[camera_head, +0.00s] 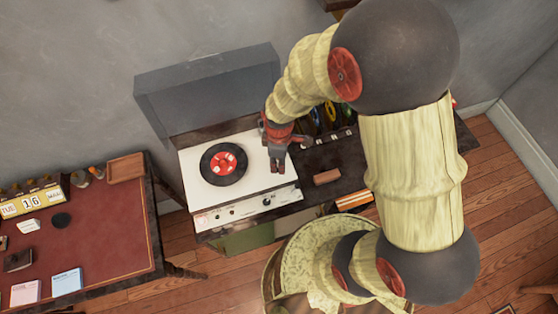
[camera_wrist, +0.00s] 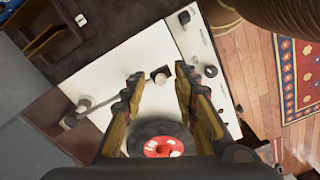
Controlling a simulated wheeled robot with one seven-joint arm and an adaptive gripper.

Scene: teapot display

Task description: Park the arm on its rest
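My arm (camera_head: 412,165) reaches across the right half of the head view and bends down to the left. My gripper (camera_head: 282,158) hangs over the right side of a white record player (camera_head: 262,188). In the wrist view my gripper (camera_wrist: 158,75) has its two fingers apart with nothing held between them.
The player's raised lid (camera_head: 205,85) stands behind it. A brown block (camera_head: 327,177) and a row of upright colored items lie right of the player. A red-topped desk (camera_head: 100,235) with a calendar (camera_head: 32,205) is at left. A patterned rug (camera_wrist: 298,78) lies on the wooden floor.

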